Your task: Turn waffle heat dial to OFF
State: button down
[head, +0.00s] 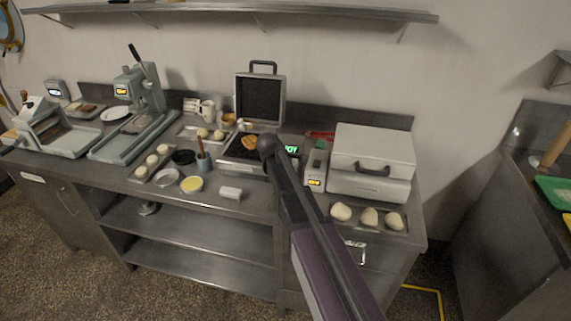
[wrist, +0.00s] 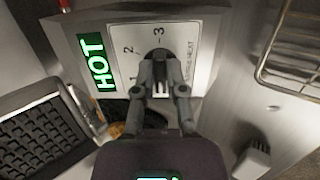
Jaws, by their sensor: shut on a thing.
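The waffle maker (head: 260,97) stands open on the steel counter in the head view, with a golden waffle (head: 250,143) on its lower plate. Its green HOT display (head: 291,149) is lit, and also shows in the wrist view (wrist: 97,62). The wrist view shows the pale heat panel (wrist: 129,36) with 1, 2 and 3 marked. The dark heat dial (wrist: 160,54) sits between the fingertips of my gripper (wrist: 161,78), which is shut on it. The fingers hide part of the dial and scale; I cannot read its setting or see an OFF mark. My arm hides the dial in the head view.
A closed press-like appliance (head: 372,160) stands right of the waffle maker, with dough balls (head: 369,216) in front. A wire rack (wrist: 293,50) is at the wrist view's right.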

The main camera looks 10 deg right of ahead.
jog(key=c, duration=0.7)
grip_release()
jog(key=shift+m, duration=0.3)
jog(key=m, duration=0.5)
jog(key=shift+g+p, duration=0.3)
jog(key=shift+p, duration=0.1)
jog(key=m+y, duration=0.1)
jog(key=m, duration=0.5)
jog(key=shift+p, duration=0.3)
jog(key=d+p+v, duration=0.1)
jog(key=p+v, duration=1.1)
jog(key=v, duration=0.2)
jog(key=s+d+f+g+y+b, duration=0.1)
jog(key=s+f+g+b, duration=0.1)
jog(key=s, duration=0.9)
jog(key=s+d+f+m+g+y+b, duration=0.1)
jog(key=s+d+f+g+y+b, duration=0.1)
jog(key=s, duration=0.8)
jog(key=shift+s+f+g+y, duration=0.3)
jog(key=shift+s+f+g, duration=0.15)
jog(key=shift+f, duration=0.9)
